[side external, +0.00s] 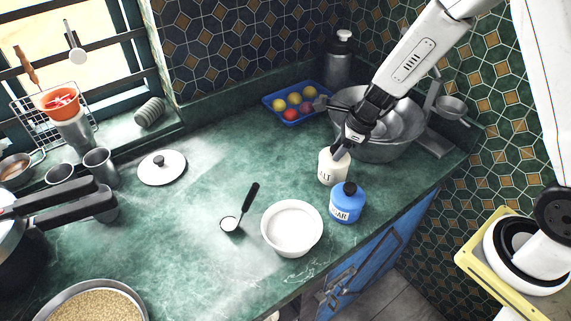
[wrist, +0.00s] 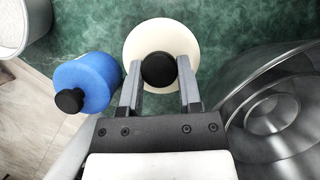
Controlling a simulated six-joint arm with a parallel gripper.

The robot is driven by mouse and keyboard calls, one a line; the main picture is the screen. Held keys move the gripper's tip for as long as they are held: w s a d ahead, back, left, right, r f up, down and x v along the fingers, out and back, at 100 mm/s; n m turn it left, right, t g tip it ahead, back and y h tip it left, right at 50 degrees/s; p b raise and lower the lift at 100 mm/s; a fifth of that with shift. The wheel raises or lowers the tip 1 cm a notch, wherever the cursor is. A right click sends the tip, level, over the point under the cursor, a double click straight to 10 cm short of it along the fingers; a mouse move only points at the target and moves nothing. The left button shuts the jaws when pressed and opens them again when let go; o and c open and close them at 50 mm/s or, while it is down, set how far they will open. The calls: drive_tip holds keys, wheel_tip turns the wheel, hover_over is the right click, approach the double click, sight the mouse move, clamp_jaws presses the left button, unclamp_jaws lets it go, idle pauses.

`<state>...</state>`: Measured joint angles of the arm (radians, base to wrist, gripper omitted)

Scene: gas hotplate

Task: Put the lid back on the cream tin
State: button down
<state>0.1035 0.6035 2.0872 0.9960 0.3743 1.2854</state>
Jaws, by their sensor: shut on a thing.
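The cream tin (side external: 331,171), with dark lettering on its side, stands on the green counter between the blue tin and the steel bowls. My gripper (side external: 343,149) is directly above the tin, pointing down. In the wrist view my gripper (wrist: 160,85) is shut on the black knob (wrist: 158,70) of the cream lid (wrist: 158,32), with one finger on each side. The lid is over the tin's mouth and hides the inside. The fingers partly cover the tin's top, so I cannot tell whether the lid is fully seated or slightly raised.
A blue tin (side external: 347,206) with a black knob stands close in front; it also shows in the wrist view (wrist: 88,82). Steel bowls (side external: 391,151) are close behind. A white bowl (side external: 291,229), a black-handled scoop (side external: 230,223) and a pot lid (side external: 162,168) lie left, with clear counter between.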

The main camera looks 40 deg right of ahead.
unclamp_jaws()
idle(0.4)
drive_tip(key=shift+r, duration=0.1)
drive_tip(key=shift+r, duration=3.4)
clamp_jaws()
